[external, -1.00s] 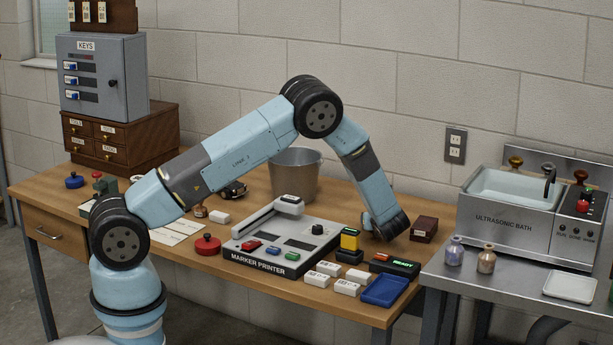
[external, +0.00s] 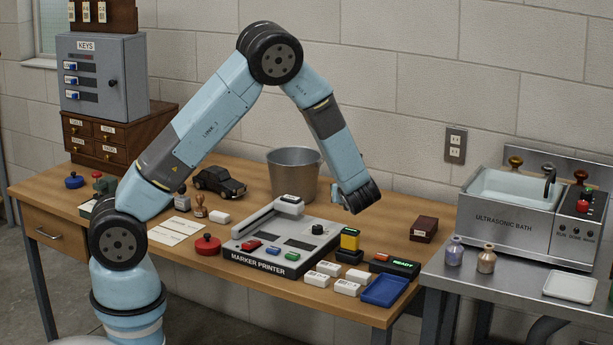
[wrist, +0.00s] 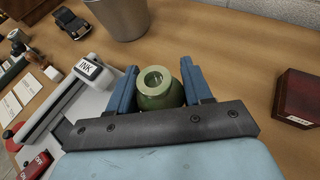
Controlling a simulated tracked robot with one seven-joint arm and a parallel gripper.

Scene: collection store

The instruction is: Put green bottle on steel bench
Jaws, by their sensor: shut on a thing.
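My gripper (wrist: 160,88) is shut on the green bottle (wrist: 158,88), which sits between the two blue fingers in the wrist view with its round open mouth facing the camera. In the external view my gripper (external: 362,200) is raised above the back right of the wooden table, and the bottle is hidden behind my wrist there. The steel bench (external: 520,285) stands at the right, apart from my gripper. Two small bottles, one lilac (external: 454,251) and one tan (external: 487,258), and a white tray (external: 570,287) stand on it.
On the wooden table, the marker printer (external: 275,245), a metal bucket (external: 294,176), a dark red box (external: 424,229), a blue tray (external: 385,290) and several white blocks surround the space below. The ultrasonic bath (external: 510,215) fills the bench's back. Bare steel lies between the small bottles and white tray.

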